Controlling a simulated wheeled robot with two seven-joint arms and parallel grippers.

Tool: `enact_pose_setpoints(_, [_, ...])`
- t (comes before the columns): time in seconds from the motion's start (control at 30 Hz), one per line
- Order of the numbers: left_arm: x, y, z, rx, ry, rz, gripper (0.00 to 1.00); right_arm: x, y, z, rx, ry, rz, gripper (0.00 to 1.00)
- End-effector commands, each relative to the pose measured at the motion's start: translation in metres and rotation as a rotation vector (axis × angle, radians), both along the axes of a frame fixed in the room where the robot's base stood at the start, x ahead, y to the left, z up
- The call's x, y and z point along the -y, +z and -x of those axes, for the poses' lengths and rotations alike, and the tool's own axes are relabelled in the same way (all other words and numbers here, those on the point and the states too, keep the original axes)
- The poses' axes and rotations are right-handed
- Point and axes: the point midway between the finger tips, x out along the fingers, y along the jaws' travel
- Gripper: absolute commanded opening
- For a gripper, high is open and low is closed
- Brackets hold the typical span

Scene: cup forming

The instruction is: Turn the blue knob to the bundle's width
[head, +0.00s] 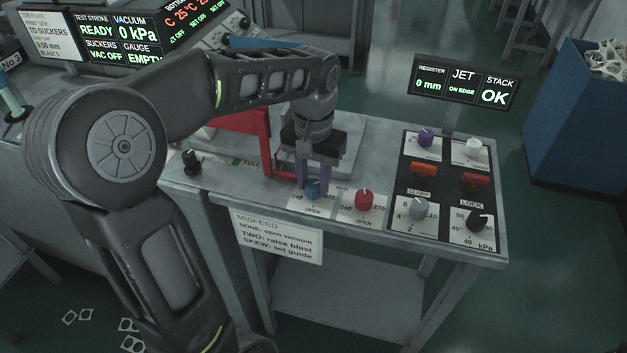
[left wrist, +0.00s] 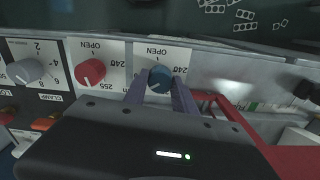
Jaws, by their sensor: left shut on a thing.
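The blue knob (head: 314,189) sits on a white dial plate marked 240 and OPEN near the front edge of the bench. My left gripper (head: 316,183) reaches down over it with its fingers shut on the knob. In the left wrist view the blue knob (left wrist: 160,79) lies between the two fingertips (left wrist: 160,84), one on each side. The knob's exact pointer setting is hard to read. The bundle is not clearly visible behind my arm. My right gripper is not in view.
A red knob (head: 364,200) stands just right of the blue one. A panel (head: 436,190) with several knobs and orange switches is further right. A red frame (head: 262,120) stands behind the gripper. The display (head: 466,83) reads REGISTER 0 mm, JET ON EDGE, STACK OK.

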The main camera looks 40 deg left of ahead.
Motion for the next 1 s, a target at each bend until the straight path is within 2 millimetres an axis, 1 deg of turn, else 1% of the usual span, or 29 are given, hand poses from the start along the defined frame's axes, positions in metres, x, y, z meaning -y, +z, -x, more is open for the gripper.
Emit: enact_pose_setpoints(1.0, [-0.0008, 0.0011, -0.0008, 0.005, 0.956, 0.0, 0.0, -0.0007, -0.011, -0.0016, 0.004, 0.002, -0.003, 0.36])
